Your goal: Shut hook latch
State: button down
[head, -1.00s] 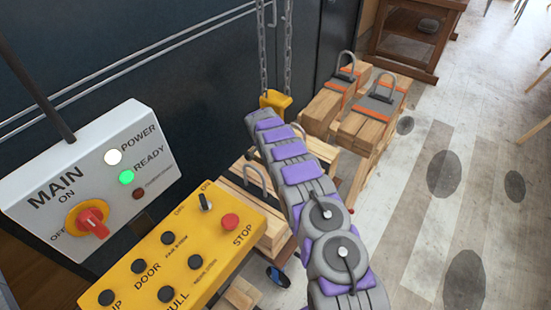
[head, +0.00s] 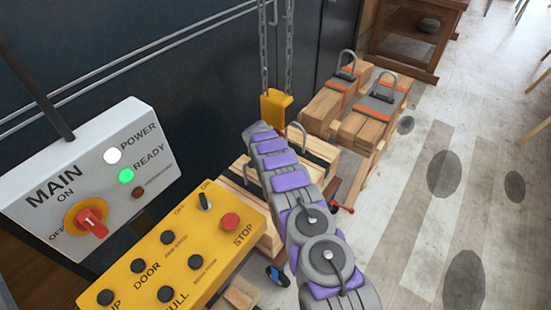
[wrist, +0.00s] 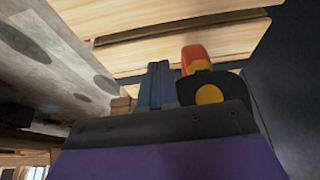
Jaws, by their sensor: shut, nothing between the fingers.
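A yellow hook block (head: 276,108) hangs on two chains in the head view. Its lower part is hidden behind my purple and grey arm, so I cannot see its latch there. My gripper is hidden in the head view; in the wrist view its two dark fingers (wrist: 157,85) are together, shut and empty. Just right of the fingers in the wrist view is a dark part with a yellow disc and a red end (wrist: 202,75). I cannot tell whether this is the latch, or whether the fingers touch it.
Timber bundles with metal loops (head: 375,108) stand behind, and more timber (head: 240,185) lies beside my arm. A yellow control panel (head: 175,250) and a white switch box (head: 95,185) are at left. A red-handled part (head: 340,208) shows right of my arm.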

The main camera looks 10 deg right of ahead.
jog(key=shift+w+d+f+t+h, duration=0.25)
jog(key=shift+d+f+t+h, duration=0.05)
jog(key=shift+t+h, duration=0.2)
jog(key=shift+d, duration=0.1)
dwell(0.3)
